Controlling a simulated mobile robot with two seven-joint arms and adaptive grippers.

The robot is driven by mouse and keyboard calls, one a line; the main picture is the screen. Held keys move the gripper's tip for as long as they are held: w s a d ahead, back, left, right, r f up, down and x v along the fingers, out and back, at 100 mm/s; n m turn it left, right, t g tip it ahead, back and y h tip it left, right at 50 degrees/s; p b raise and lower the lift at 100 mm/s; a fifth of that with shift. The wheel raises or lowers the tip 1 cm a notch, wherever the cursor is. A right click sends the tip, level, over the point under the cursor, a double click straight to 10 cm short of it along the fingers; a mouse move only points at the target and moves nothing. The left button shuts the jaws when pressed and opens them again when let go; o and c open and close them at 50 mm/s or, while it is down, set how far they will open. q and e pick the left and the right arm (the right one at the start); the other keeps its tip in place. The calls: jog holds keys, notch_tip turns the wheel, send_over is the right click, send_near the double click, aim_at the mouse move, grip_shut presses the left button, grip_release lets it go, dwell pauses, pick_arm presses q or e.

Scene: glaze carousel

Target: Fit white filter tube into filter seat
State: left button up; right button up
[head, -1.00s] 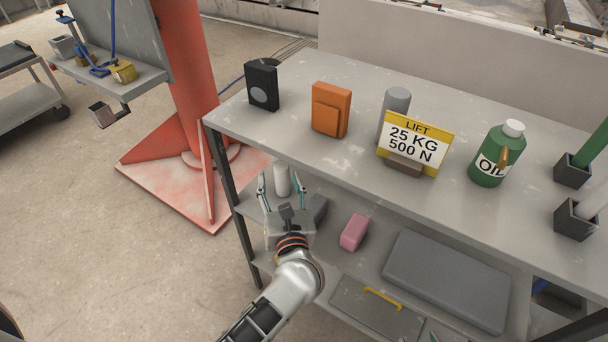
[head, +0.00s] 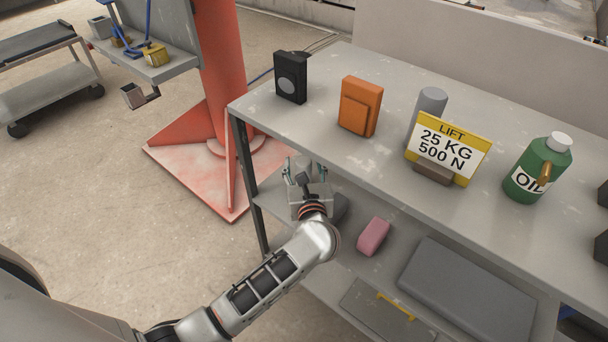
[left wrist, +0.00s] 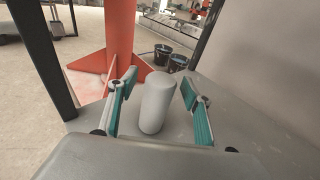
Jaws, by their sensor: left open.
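My left gripper (head: 303,172) reaches in under the tabletop at the near left corner of the workbench. It is open. In the left wrist view a plain pale grey-white cylinder (left wrist: 156,103) stands upright on the lower shelf between the two teal-padded fingers of the gripper (left wrist: 158,86), with a gap on each side. I cannot tell whether it is the white filter tube. I cannot make out a filter seat. My right gripper is not in view.
The workbench top (head: 390,185) holds a black box (head: 291,77), an orange box (head: 360,106), a grey cylinder (head: 431,103), a lift sign (head: 447,148) and an oil can (head: 537,169). A pink block (head: 373,236) and grey case (head: 468,288) lie below. A red column (head: 217,75) stands left.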

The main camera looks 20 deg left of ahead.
pick_arm(q)
jog(key=c, duration=1.2)
jog(key=shift+r, duration=0.15)
jog(key=shift+c, duration=0.2)
